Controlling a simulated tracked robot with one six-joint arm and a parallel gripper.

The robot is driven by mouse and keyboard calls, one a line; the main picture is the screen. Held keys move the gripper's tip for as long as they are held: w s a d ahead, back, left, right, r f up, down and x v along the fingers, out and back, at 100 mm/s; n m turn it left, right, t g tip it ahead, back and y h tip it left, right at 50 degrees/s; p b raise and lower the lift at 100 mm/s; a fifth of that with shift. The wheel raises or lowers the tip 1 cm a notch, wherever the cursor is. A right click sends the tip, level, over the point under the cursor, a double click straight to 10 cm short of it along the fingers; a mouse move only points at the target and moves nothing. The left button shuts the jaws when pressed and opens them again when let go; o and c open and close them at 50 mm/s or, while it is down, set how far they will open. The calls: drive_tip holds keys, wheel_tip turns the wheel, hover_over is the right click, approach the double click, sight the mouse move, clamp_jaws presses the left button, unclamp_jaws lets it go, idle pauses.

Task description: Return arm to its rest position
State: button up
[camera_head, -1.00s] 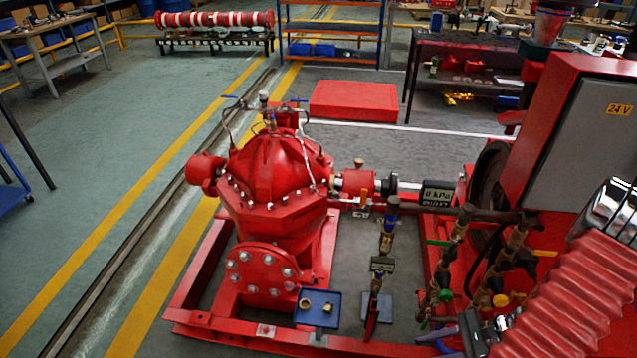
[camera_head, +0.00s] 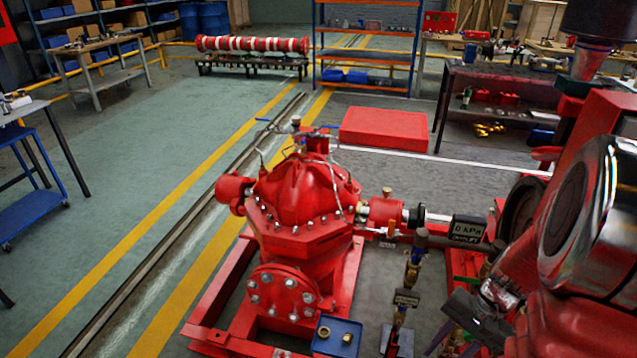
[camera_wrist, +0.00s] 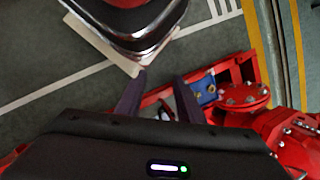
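My arm, a red ribbed sleeve with a shiny dark and chrome joint, fills the right side of the head view, in front of the red cabinet. My dark gripper (camera_head: 468,318) shows at its lower left, partly hidden, over the pipework. In the wrist view my gripper (camera_wrist: 159,77) has two dark fingers set apart with nothing between them. The red pump (camera_head: 300,215) stands left of my gripper in the head view. It also shows at the lower right of the wrist view (camera_wrist: 285,130).
A blue tray (camera_head: 337,338) with small brass parts sits at the pump's front. A pressure display (camera_head: 467,228) and valves stand close to my arm. A red box (camera_head: 384,129) lies behind. The green floor (camera_head: 130,180) at left is clear.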

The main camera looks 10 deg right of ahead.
drive_tip(key=w+a+r+n+t+h, duration=0.1)
drive_tip(key=a+r+n+t+h, duration=0.3)
drive_tip(key=a+r+n, duration=0.7)
drive_tip(key=a+r+t, duration=0.2)
drive_tip(key=a+r, duration=0.5)
drive_tip(key=r, duration=0.4)
drive_tip(key=shift+w+a, duration=0.3)
drive_tip(key=shift+a, duration=0.05)
drive_tip(key=shift+d, duration=0.1)
